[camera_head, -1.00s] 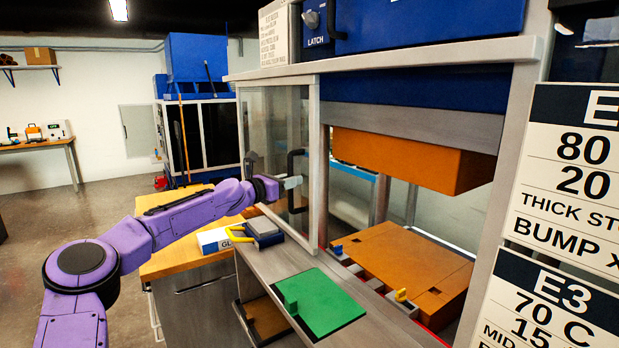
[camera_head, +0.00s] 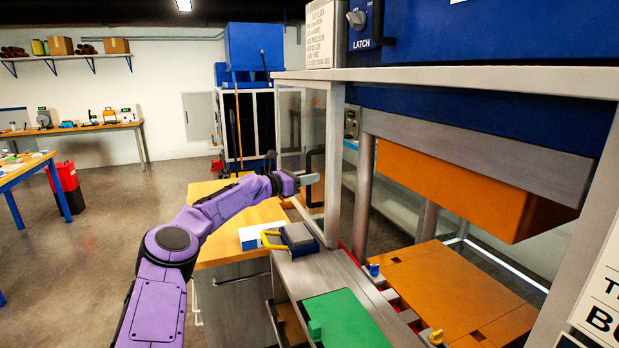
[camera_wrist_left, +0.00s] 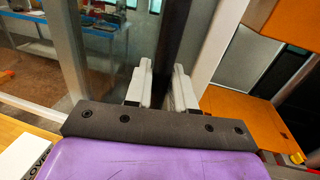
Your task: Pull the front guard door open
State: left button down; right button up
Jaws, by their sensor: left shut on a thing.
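The front guard door (camera_head: 334,130) is a clear panel in a pale metal frame. In the head view it stands at the left end of the machine's front opening, and the opening to its right is uncovered. Its black upright handle (camera_head: 316,163) is in the grasp of my left gripper (camera_head: 307,180). In the left wrist view the pale fingers of my left gripper (camera_wrist_left: 161,88) sit on both sides of the dark handle bar (camera_wrist_left: 172,40). My right gripper is not in view.
Orange press blocks show inside the opening, the upper one (camera_head: 450,190) above the lower one (camera_head: 460,285). A green plate (camera_head: 350,318) lies on the front ledge. A wooden-topped cabinet (camera_head: 215,250) stands below my left arm. The floor at left (camera_head: 90,240) is clear.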

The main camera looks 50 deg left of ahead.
pick_arm(q)
jog(key=c, duration=1.1)
grip_release()
jog(key=shift+w+d+f, duration=0.1)
jog(key=shift+w, duration=0.1)
jog(key=shift+s, duration=0.3)
jog(key=s, duration=0.3)
jog(key=s+a+p, duration=0.1)
jog(key=s, duration=0.2)
jog(key=s+a+p, duration=0.1)
jog(key=s, duration=0.2)
jog(key=shift+s+a, duration=0.1)
jog(key=shift+s, duration=0.25)
jog(key=shift+f, duration=0.1)
